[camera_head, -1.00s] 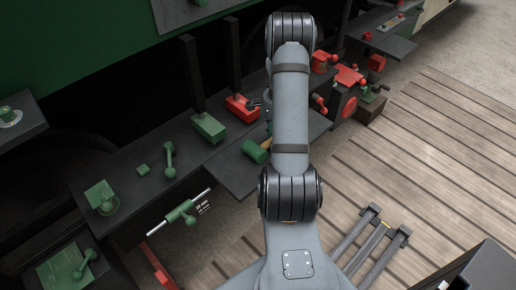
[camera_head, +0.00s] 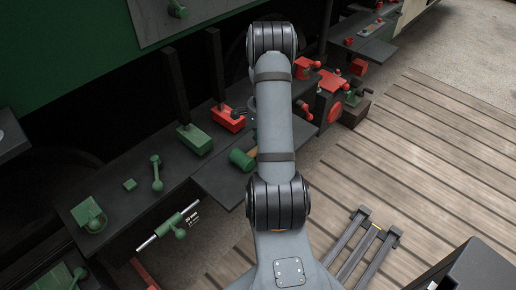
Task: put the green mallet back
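The green mallet (camera_head: 241,158) lies on a lower dark shelf (camera_head: 222,183), just left of my arm. Its green head shows, with a short piece of pale handle beside it; the rest of the handle is hidden behind my arm. My arm reaches away from me over the right part of this shelf. My gripper is mostly or wholly hidden behind the arm. Only a small dark part shows at the arm's left edge, and I cannot tell whether the fingers are open or shut.
A dark bench (camera_head: 120,205) holds a green block (camera_head: 194,139), a green lever (camera_head: 157,173) and other green parts. A red block (camera_head: 228,118) sits behind the mallet. Red valves and a red-faced device (camera_head: 333,111) stand right of my arm. Wooden decking (camera_head: 420,160) lies open at right.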

